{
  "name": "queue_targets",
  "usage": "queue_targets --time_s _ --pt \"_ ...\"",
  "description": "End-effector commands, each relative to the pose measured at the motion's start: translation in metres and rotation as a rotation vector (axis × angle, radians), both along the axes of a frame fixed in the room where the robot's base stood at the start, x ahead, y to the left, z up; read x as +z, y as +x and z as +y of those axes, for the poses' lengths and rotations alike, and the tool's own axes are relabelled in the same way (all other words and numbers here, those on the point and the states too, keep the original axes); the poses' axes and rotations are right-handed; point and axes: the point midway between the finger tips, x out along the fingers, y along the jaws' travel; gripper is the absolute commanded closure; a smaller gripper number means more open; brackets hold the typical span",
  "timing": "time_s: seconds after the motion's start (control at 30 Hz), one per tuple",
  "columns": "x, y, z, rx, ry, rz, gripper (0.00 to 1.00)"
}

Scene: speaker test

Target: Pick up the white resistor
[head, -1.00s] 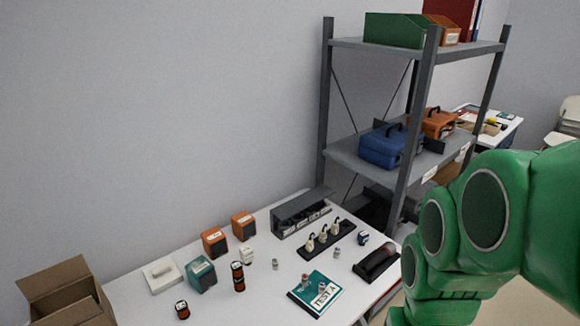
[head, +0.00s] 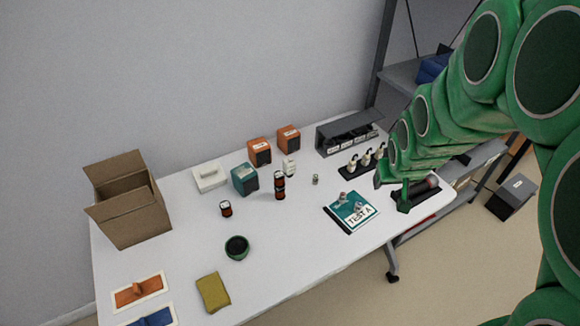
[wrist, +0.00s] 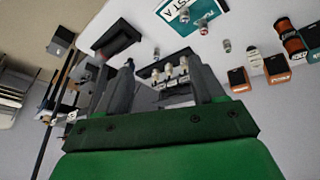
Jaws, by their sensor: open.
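Several small pale cylinders could be the white resistor; I cannot tell which. One pale cylinder (head: 315,179) stands alone on the table, also in the wrist view (wrist: 227,45). A white labelled piece (head: 289,168) stands left of it. Others sit on the teal TEST A board (head: 363,212), including one in the wrist view (wrist: 203,28). Another small cylinder (wrist: 157,52) stands near the black rack (wrist: 148,72). My gripper (head: 404,197) is beyond the board's right side. In the wrist view my gripper (wrist: 160,68) is open, with nothing seen held between its fingers.
Orange boxes (head: 260,151), a teal box (head: 244,178) and a grey holder (head: 345,132) line the back. An open cardboard box (head: 128,205) stands left. A green cup (head: 237,247) and yellow cloth (head: 212,292) lie in front. The table's front middle is clear.

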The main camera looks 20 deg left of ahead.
Motion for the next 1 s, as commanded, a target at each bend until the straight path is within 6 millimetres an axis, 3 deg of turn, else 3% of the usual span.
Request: queue_targets --time_s 0.2,0.5,0.7,1.0 --pt "-0.029 0.048 0.035 0.088 0.030 -0.107 0.32" --pt "-0.064 0.100 0.094 0.212 0.102 -0.258 0.32" --pt "-0.090 0.122 0.137 0.292 0.167 -0.348 0.32" --pt "-0.125 0.138 0.205 0.403 0.294 -0.477 0.32"
